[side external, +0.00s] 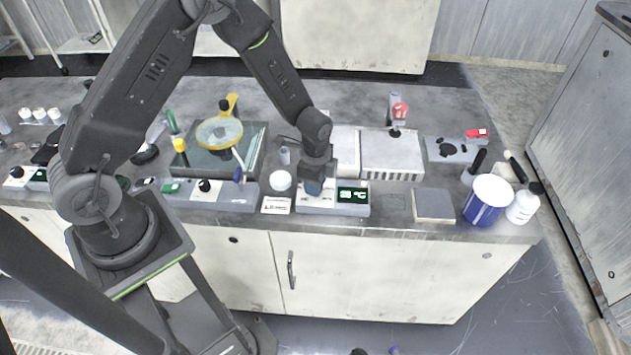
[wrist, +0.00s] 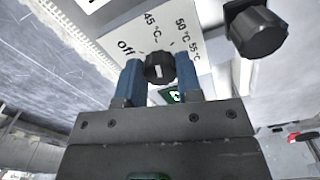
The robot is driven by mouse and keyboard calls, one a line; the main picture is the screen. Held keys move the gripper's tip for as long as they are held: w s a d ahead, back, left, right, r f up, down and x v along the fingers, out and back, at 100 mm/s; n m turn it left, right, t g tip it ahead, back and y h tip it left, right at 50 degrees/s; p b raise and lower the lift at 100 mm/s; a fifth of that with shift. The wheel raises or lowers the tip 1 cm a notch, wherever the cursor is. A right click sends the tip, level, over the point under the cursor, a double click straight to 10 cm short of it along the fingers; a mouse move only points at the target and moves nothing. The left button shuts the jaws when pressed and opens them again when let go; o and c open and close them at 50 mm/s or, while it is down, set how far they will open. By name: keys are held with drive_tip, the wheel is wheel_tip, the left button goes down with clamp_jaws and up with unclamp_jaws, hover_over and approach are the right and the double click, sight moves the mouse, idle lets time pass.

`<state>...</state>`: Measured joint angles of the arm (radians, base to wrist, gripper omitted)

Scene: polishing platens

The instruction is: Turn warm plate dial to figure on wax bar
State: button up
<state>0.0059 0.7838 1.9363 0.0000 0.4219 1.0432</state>
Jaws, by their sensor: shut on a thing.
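The warm plate dial (wrist: 158,69) is a black knob with a pale pointer mark, on a white panel (wrist: 152,28) printed off, 45 °C, 50 °C and 55 °C. My gripper (wrist: 159,64) has its two blue fingers on either side of the knob and is shut on it. In the side view my gripper (side external: 314,187) reaches down to the front control box and hides the dial. Beside it a green display (side external: 352,195) seems to read 28 °C. A small white piece with dark writing (side external: 276,205) lies left of the box; I cannot tell if it is the wax bar.
Another black knob (wrist: 256,30) stands close by in the wrist view. The white plate unit (side external: 392,155) is behind the box. A grey block (side external: 433,205), a blue-and-white tub (side external: 487,200) and a white bottle (side external: 523,204) stand to the right near the bench's front edge.

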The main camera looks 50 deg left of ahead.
drive_tip(key=o, duration=0.9)
drive_tip(key=shift+o, duration=0.2)
wheel_tip(320, 180, up, 14)
drive_tip(key=s+r+n+t, duration=0.3)
drive_tip(key=s+r+n, duration=0.4)
drive_tip(key=r, duration=0.6)
drive_tip(key=s+r+n+t, duration=0.1)
drive_tip(key=s+r+n, duration=0.1)
drive_tip(key=s, duration=0.4)
drive_tip(key=s+r+n+t, duration=0.1)
drive_tip(key=s+r+n, duration=0.1)
drive_tip(key=s, duration=0.5)
drive_tip(key=shift+r+n+t, duration=0.3)
drive_tip(key=shift+r+n, duration=0.1)
drive_tip(key=shift+n, duration=0.1)
